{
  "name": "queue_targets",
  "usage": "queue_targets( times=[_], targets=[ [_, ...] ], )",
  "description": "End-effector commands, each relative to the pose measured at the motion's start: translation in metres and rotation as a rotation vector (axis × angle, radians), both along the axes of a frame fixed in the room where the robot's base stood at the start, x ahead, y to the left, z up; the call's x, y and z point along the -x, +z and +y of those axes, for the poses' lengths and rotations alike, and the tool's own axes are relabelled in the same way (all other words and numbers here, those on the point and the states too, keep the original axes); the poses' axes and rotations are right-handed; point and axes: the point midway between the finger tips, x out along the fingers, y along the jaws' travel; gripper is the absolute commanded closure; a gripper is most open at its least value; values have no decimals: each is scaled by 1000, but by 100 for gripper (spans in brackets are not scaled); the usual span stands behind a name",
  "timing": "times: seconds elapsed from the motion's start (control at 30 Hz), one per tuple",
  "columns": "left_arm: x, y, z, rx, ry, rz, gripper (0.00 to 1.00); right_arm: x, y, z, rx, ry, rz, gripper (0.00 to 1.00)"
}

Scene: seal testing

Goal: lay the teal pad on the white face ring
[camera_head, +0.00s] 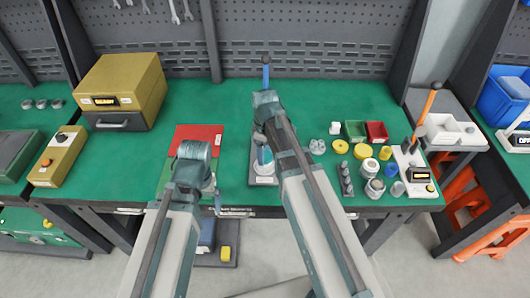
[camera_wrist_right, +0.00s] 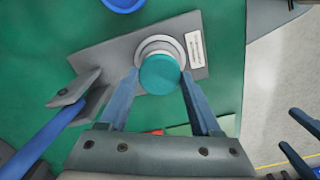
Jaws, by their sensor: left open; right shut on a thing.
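The round teal pad (camera_wrist_right: 160,74) is between the fingertips of my right gripper (camera_wrist_right: 160,82), which is shut on it. The white face ring (camera_wrist_right: 176,46) sits on a grey plate (camera_wrist_right: 105,58) with a white label. In the right wrist view the pad overlaps the near part of the ring; I cannot tell whether they touch. In the head view the teal pad (camera_head: 264,157) shows small beside my right arm, whose gripper is mostly hidden. My left gripper (camera_head: 212,190) is open near the table's front edge, by a red mat, partly hidden by its own wrist.
The red mat (camera_head: 198,134) lies behind my left gripper. A yellow-brown box (camera_head: 122,88) stands at the left. A blue-knobbed lever (camera_head: 266,70) rises behind my right arm.

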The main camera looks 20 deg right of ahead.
Motion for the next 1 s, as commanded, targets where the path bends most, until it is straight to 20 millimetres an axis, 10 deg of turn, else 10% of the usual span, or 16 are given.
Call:
queue_targets(
  times=[0.17,0.2,0.37,1.0],
  targets=[
    [0,0,0,0,0,0,4,0,0,0,0,0,0,89],
    [0,0,0,0,0,0,4,0,0,0,0,0,0,30],
    [0,0,0,0,0,0,4,0,0,0,0,0,0,1],
    [0,25,0,0,0,0,4,0,25,0,0,0,0,0]
  ],
)
